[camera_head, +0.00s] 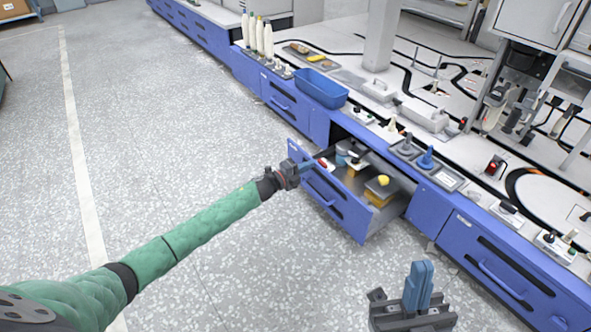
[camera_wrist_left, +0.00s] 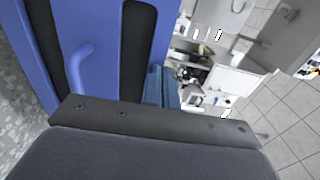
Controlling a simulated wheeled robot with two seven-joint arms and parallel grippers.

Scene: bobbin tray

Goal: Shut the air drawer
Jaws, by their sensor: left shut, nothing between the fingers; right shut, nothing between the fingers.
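The blue drawer (camera_head: 346,214) stands pulled out from the bench. Its front has a dark slot and a bar handle (camera_head: 320,194). Inside are yellow pieces, a red item and grey parts. My left gripper (camera_head: 306,167) is shut and empty at the upper left part of the drawer front; I cannot tell if it touches. In the left wrist view the drawer front (camera_wrist_left: 105,35) and its handle (camera_wrist_left: 80,66) fill the left, beside my blue fingers (camera_wrist_left: 160,85). My right gripper (camera_head: 420,285) is shut and empty, low in the picture, above the floor and apart from the drawer.
A blue bin (camera_head: 320,88) and white bobbins (camera_head: 258,38) stand on the bench behind the drawer. A closed drawer (camera_head: 495,268) with a handle lies to the right. The speckled floor (camera_head: 180,110) at the left is clear.

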